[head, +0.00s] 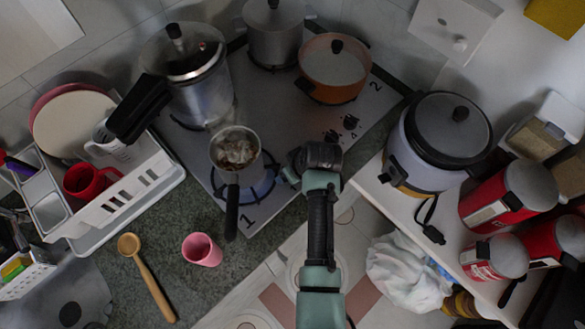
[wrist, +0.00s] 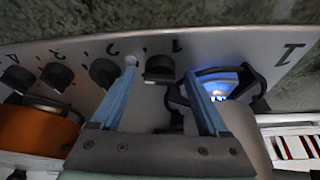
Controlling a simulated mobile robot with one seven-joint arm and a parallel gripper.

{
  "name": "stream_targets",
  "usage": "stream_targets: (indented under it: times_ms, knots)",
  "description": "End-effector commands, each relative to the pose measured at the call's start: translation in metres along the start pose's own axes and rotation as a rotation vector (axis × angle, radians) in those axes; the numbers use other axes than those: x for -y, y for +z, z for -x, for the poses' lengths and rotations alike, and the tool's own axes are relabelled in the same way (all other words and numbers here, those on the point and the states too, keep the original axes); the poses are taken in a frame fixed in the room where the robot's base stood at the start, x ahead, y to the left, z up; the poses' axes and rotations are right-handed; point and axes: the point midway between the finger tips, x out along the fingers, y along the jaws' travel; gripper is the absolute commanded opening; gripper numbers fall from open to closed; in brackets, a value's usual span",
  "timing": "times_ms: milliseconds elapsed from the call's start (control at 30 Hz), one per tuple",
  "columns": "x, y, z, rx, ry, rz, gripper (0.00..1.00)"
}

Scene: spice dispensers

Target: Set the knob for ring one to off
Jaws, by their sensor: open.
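In the wrist view, the black knob for ring one (wrist: 160,68), under a small printed 1, appears between the blue fingertips of my gripper (wrist: 160,73). The fingers are apart, and I cannot tell whether they touch it. Ring one (wrist: 222,92), beside the large printed 1, burns with a blue flame. In the head view, my gripper (head: 314,160) is over the front edge of the stove (head: 290,105) and hides this knob. Ring one's blue flame (head: 258,178) shows at the left, under a small pan (head: 237,150).
Other knobs (wrist: 103,72) stand in a row beside it in the wrist view. An orange pot (head: 335,70), a steel pot (head: 275,35) and a pressure cooker (head: 195,85) are on the stove. A rice cooker (head: 440,140) stands to the right. The pan's dark handle (head: 231,212) points toward the front.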

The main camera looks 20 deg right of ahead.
Motion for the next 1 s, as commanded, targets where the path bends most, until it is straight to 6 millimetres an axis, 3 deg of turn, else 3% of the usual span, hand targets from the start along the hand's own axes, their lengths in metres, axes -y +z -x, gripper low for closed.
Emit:
stream_targets:
  times_ms: [67, 467, 1000]
  knots:
    - [-0.0001, -0.0002, 0.0002, 0.0, 0.0, 0.0, 0.71]
    - [0.0, -0.0002, 0.0005, -0.001, 0.0, 0.0, 0.0]
    - [-0.0022, -0.001, -0.0004, -0.003, -0.056, 0.133, 0.0]
